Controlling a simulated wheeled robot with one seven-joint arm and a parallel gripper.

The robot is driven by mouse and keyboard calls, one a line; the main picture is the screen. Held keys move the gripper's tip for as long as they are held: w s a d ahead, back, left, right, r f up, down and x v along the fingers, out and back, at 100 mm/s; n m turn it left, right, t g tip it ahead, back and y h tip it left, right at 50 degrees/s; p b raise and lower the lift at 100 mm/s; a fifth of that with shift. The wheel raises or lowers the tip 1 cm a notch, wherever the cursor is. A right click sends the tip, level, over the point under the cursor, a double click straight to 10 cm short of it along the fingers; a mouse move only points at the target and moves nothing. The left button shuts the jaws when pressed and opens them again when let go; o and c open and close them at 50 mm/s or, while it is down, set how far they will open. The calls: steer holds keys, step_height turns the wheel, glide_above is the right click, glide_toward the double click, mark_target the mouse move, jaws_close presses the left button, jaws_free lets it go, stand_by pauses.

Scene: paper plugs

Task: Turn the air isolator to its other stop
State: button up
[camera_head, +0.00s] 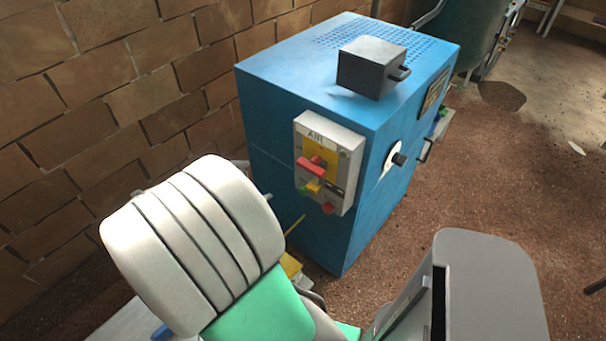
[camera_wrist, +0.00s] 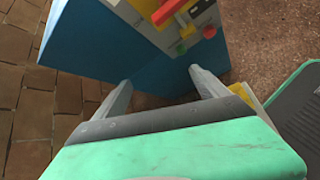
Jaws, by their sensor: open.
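The air isolator is a red handle (camera_head: 311,168) on a yellow plate in a grey box (camera_head: 334,138) marked AIR. The box is fixed to the near face of a blue cabinet (camera_head: 270,121). In the wrist view the red handle (camera_wrist: 171,11) shows at the top, partly cut off by the frame edge. My gripper (camera_wrist: 160,88) is open, its two pale fingers apart with nothing between them. It is below the box in the wrist view, apart from the handle. My arm hides the gripper in the head view.
A grey box with a handle (camera_head: 371,67) sits on the cabinet top. A brick wall (camera_head: 110,90) stands close at left. Brown floor (camera_head: 545,170) at right is mostly clear.

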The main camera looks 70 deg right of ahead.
mark_target(310, 166)
steer(key=o, duration=0.3)
steer(key=s+d+n+g+h, duration=0.2)
steer(key=s+d+n+g, duration=0.1)
steer(key=s, duration=0.5)
steer(key=shift+s+d+r+n+b, duration=0.15)
steer(key=shift+s+d+n+b, duration=0.25)
steer(key=shift+d+n, duration=0.3)
steer(key=x, duration=0.7)
steer(key=shift+s+d, duration=0.1)
steer(key=shift+d, duration=0.2)
steer(key=c, duration=1.3)
